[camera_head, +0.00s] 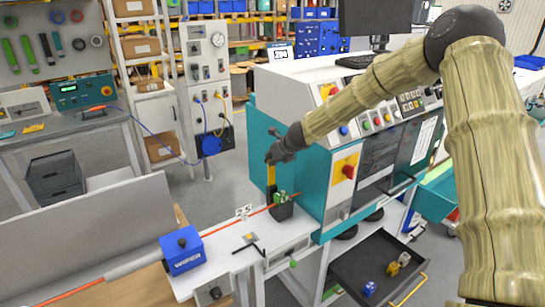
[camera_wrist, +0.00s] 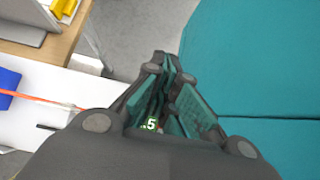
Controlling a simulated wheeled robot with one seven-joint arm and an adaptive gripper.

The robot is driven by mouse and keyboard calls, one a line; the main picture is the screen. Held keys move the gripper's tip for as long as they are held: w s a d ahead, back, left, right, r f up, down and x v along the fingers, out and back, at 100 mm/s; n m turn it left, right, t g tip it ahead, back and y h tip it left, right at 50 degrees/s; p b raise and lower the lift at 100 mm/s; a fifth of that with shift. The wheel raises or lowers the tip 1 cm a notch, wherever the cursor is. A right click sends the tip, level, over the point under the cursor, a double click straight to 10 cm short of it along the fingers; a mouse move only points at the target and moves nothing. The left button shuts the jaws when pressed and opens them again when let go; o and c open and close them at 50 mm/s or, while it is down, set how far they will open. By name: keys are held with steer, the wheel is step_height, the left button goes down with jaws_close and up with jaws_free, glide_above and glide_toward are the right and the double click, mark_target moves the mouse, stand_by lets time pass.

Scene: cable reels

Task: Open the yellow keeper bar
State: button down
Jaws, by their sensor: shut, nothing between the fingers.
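The yellow keeper bar (camera_head: 271,176) appears as a narrow, upright yellow piece in the head view. It stands above the small dark guide block with green parts (camera_head: 282,210), at the front of the teal machine. My gripper (camera_head: 272,158) is at its upper end, fingers pointing down. I cannot tell whether they touch. In the wrist view, my gripper (camera_wrist: 170,62) has its fingers close together with nothing seen between them. The bar cannot be made out in the wrist view; my gripper body covers the lower middle.
An orange cable (camera_head: 225,227) runs from the blue wiper box (camera_head: 182,250) to the guide block. A "2.5" tag (camera_head: 243,211) and a black-handled lever (camera_head: 249,240) are on the white bench. The teal machine (camera_head: 300,190) stands close behind my gripper. A dark tray (camera_head: 375,268) is low at right.

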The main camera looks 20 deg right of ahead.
steer(key=shift+w+a+g+p, duration=0.15)
steer(key=shift+w+g+p, duration=0.35)
steer(key=shift+p, duration=0.5)
